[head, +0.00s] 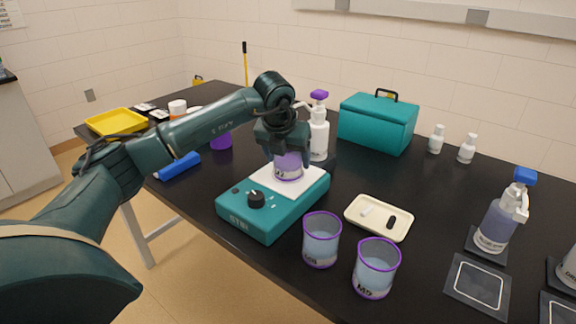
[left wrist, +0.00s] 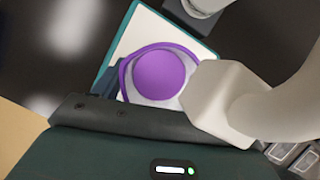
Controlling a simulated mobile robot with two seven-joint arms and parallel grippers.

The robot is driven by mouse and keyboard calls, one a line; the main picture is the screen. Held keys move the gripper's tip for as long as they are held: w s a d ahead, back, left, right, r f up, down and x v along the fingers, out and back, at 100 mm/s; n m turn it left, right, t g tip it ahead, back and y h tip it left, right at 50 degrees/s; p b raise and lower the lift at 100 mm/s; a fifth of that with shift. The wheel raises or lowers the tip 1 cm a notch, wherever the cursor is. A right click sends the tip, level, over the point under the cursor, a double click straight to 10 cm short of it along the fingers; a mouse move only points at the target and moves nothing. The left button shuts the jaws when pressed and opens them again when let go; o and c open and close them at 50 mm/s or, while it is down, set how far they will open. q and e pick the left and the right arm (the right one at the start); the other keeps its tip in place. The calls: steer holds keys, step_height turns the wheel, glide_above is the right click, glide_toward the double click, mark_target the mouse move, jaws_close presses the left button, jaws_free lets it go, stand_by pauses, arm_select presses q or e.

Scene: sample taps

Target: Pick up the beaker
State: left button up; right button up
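A beaker (head: 288,170) with purple contents stands on the white top of a teal stirrer (head: 262,218) in the head view. In the left wrist view the beaker (left wrist: 158,75) shows from above, with a purple rim and a purple disc inside. My left gripper (head: 286,152) is at the upper part of this beaker, its dark fingers coming down at either side. Whether the fingers press on the glass cannot be seen. Two other beakers with purple rims, one (head: 321,241) and another (head: 376,268), stand in front of the stirrer. My right gripper is not in view.
A white bottle (head: 319,134) with a purple cap stands close behind the gripper. A teal case (head: 378,122) is at the back. A cream tray (head: 378,217) lies right of the stirrer. A spray bottle (head: 497,220) stands at the right; a blue object (head: 177,166) lies left.

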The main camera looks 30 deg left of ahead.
arm_select(q)
steer(key=c, duration=0.7)
steer(key=shift+c, duration=0.5)
steer(key=shift+r, duration=0.15)
